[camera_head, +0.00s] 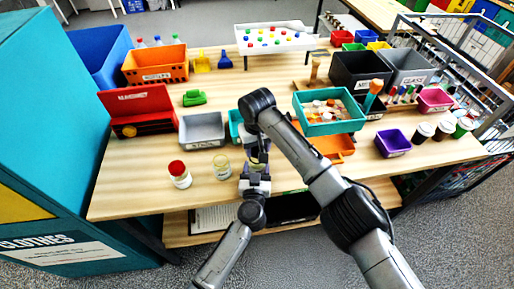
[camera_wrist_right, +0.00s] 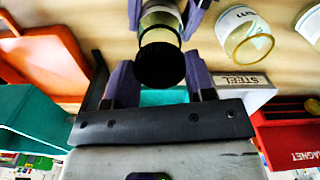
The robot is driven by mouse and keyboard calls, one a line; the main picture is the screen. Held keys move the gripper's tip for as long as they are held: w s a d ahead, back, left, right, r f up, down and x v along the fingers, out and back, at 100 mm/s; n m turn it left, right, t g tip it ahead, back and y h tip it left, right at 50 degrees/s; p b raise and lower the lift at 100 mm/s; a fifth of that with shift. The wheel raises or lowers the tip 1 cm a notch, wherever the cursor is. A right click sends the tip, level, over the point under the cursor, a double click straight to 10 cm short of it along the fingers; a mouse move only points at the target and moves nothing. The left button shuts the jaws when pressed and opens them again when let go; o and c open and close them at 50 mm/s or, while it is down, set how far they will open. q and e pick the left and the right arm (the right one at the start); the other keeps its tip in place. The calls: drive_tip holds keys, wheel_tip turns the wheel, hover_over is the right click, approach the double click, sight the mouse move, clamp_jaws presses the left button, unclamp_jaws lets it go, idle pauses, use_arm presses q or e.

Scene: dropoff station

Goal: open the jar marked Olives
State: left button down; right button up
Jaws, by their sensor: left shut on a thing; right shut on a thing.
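A glass jar with a black lid (camera_wrist_right: 160,65) is between my two grippers, above the table. Its yellowish glass body (camera_wrist_right: 161,20) shows in the right wrist view; no label on it can be read. My left gripper (camera_head: 256,172) is shut on the jar's body from below in the head view; its fingers (camera_wrist_right: 167,14) also show at the top of the right wrist view. My right gripper (camera_wrist_right: 161,84) is shut on the black lid. In the head view the right arm's wrist largely hides the jar.
Left of my grippers stand an open, lidless glass jar (camera_head: 222,170) and a red-lidded jar (camera_head: 180,175). Behind are a grey STEEL bin (camera_head: 202,130), a red MAGNET box (camera_head: 140,108) and a teal tray (camera_head: 330,126). The table's front left is clear.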

sight(257, 149)
drive_tip(key=shift+r, duration=0.1)
drive_tip(key=shift+r, duration=1.95)
use_arm(q)
drive_tip(key=shift+c, duration=1.1)
unclamp_jaws()
drive_tip(key=shift+s, duration=0.1)
